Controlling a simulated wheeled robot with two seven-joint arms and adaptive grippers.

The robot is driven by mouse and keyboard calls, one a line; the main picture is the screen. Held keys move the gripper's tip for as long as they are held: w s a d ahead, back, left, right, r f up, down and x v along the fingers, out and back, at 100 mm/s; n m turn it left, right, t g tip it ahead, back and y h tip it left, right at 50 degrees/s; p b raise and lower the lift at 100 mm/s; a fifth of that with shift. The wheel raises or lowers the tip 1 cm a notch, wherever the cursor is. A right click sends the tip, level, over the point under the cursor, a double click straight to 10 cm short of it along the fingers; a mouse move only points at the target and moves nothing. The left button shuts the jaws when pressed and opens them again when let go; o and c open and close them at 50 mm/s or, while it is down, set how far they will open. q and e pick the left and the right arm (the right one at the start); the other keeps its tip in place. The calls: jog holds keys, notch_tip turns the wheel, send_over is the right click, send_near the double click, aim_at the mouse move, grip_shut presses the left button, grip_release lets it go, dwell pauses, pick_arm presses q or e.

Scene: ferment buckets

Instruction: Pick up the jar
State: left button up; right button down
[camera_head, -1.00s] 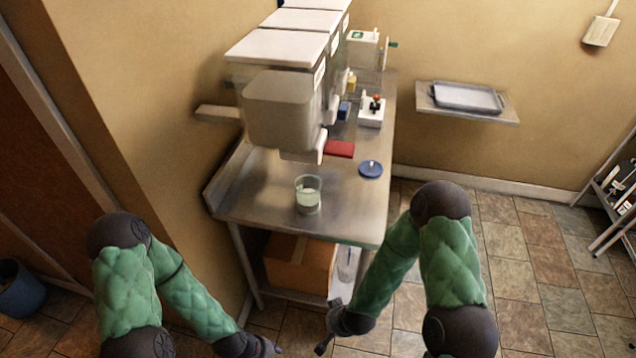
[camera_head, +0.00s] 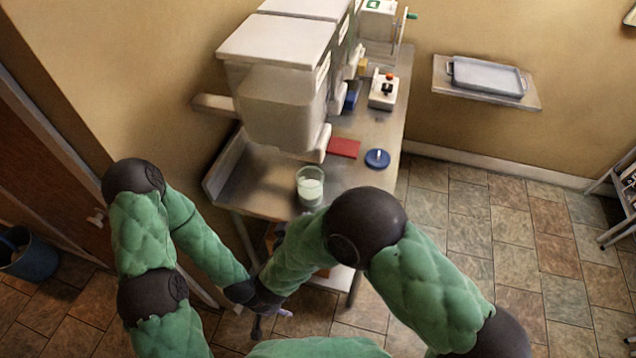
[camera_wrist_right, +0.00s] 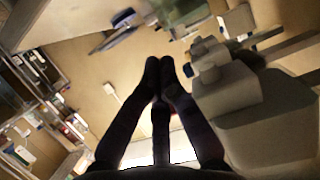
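The jar (camera_head: 310,186) is clear glass with pale, cloudy liquid in its lower part. It stands upright near the front edge of the steel counter (camera_head: 258,190), apart from both grippers. My left gripper (camera_head: 276,312) is low in front of the counter, below the jar in the picture. I cannot tell whether it is open. My right gripper overlaps it in the head view, its fingers partly hidden. I cannot make out the jar there.
White-lidded buckets (camera_head: 280,110) stand behind the jar, a spout overhanging the counter. A blue lid (camera_head: 377,159) and red pad (camera_head: 344,147) lie right of the jar. A switch box (camera_head: 384,92) is farther back. A wall shelf holds a tray (camera_head: 487,76).

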aim_at(317, 187)
jog(key=r+x, duration=0.1)
jog(key=x, duration=0.3)
jog(key=b+x, duration=0.1)
jog(key=x, duration=0.3)
jog(key=w+r+x, duration=0.1)
jog(key=x, duration=0.2)
jog(key=shift+w+d+r, duration=0.25)
jog(key=shift+w+d, duration=0.05)
jog(key=shift+s+f+b, duration=0.1)
jog(key=shift+f+b, duration=0.15)
jog(key=shift+b, duration=0.1)
